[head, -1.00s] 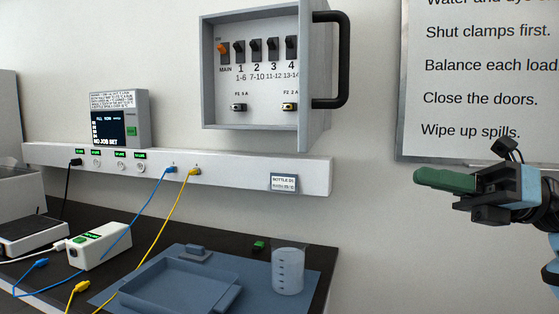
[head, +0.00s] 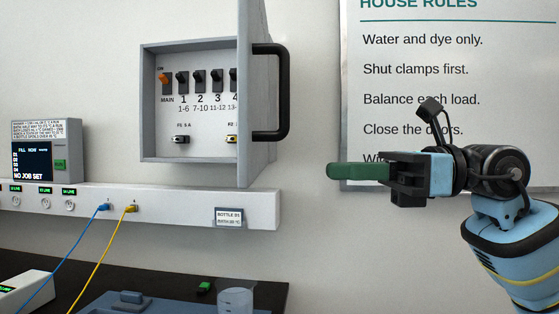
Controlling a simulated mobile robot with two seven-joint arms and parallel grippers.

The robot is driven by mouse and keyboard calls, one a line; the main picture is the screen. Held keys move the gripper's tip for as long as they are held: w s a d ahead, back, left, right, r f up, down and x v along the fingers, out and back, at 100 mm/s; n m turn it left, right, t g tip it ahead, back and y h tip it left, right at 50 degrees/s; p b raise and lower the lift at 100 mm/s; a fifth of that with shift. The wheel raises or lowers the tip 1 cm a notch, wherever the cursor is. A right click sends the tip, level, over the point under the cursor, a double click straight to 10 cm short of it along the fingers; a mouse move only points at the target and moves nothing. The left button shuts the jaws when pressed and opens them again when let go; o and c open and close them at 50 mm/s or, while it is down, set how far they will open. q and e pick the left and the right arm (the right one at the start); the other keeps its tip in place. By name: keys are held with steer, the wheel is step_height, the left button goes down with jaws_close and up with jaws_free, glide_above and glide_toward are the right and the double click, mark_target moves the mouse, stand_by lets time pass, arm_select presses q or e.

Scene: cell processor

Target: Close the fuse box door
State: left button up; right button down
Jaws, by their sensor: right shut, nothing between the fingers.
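The grey fuse box (head: 146,110) is on the wall left of centre. Its door (head: 257,90) stands open, hinged at the right side and swung out towards me. A black handle (head: 283,95) is on the door's right-hand face. Inside show an orange main switch, several black switches (head: 199,80) and two fuses; the door hides part of the right end. My right gripper (head: 345,172) is shut and empty, with green fingers pointing left. It is right of and below the handle, apart from the door. My left gripper is not in view.
A white rail (head: 180,205) with a blue and a yellow cable runs below the box. A small screen unit (head: 46,150) stands on it. The house rules board (head: 420,80) is behind my right arm. A clear beaker (head: 236,300) is on the bench below.

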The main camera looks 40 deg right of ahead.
mark_target(253, 171)
steer(key=p+x, duration=0.1)
steer(key=x, duration=0.2)
steer(key=p+x, duration=0.2)
steer(key=x, duration=0.2)
steer(key=shift+a+r, duration=0.15)
steer(key=shift+r, duration=0.05)
steer(key=shift+p+x, duration=0.6)
steer(key=shift+x, duration=0.2)
steer(key=shift+w+a+f, duration=0.1)
steer(key=shift+w+f, duration=0.1)
steer(key=shift+w, duration=0.05)
